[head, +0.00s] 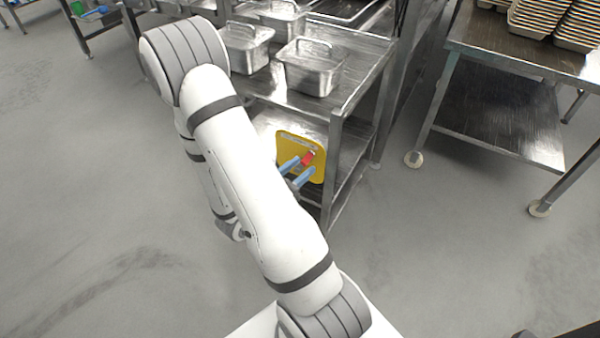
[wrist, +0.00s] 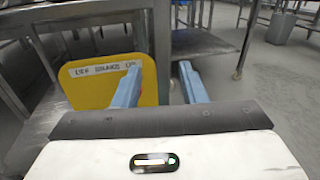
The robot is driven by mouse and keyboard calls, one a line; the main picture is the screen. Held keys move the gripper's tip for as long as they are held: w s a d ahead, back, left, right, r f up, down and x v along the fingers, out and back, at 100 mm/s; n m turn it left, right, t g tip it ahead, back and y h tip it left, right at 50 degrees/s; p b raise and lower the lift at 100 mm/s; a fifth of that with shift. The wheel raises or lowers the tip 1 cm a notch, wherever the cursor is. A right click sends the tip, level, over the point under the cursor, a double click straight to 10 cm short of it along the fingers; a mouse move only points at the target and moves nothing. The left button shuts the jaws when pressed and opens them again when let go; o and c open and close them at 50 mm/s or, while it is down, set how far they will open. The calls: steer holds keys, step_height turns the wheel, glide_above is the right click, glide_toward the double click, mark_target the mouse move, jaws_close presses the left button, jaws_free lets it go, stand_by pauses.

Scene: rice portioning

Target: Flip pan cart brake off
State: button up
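A yellow panel (head: 290,148) stands upright at the lower level of the steel cart (head: 345,95). A small red lever-like part (head: 308,157) shows on the panel's right side. In the wrist view the yellow panel (wrist: 90,90) carries a white label strip, too blurred to read surely. My gripper (head: 303,166) has two blue fingers spread apart in front of the panel, close to the red part. Contact cannot be told. In the wrist view my gripper (wrist: 158,75) is open, with nothing seen between the fingertips.
Lidded steel pans (head: 312,68) stand on the cart's top. A cart leg (wrist: 160,50) rises beside the panel. A wheeled steel table (head: 500,110) with stacked trays (head: 555,20) stands at the right. Grey floor (head: 80,200) is clear at the left.

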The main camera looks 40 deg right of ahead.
mark_target(303, 164)
step_height(303, 164, down, 6)
steer(key=w+a+n+t+y+b, duration=0.1)
steer(key=w+n+t, duration=0.1)
steer(key=n+t, duration=0.2)
steer(key=shift+b+x, duration=0.45)
steer(key=shift+x, duration=3.4)
steer(key=shift+w+a+f, duration=0.1)
steer(key=shift+w, duration=0.05)
steer(key=shift+c, duration=0.4)
jaws_close()
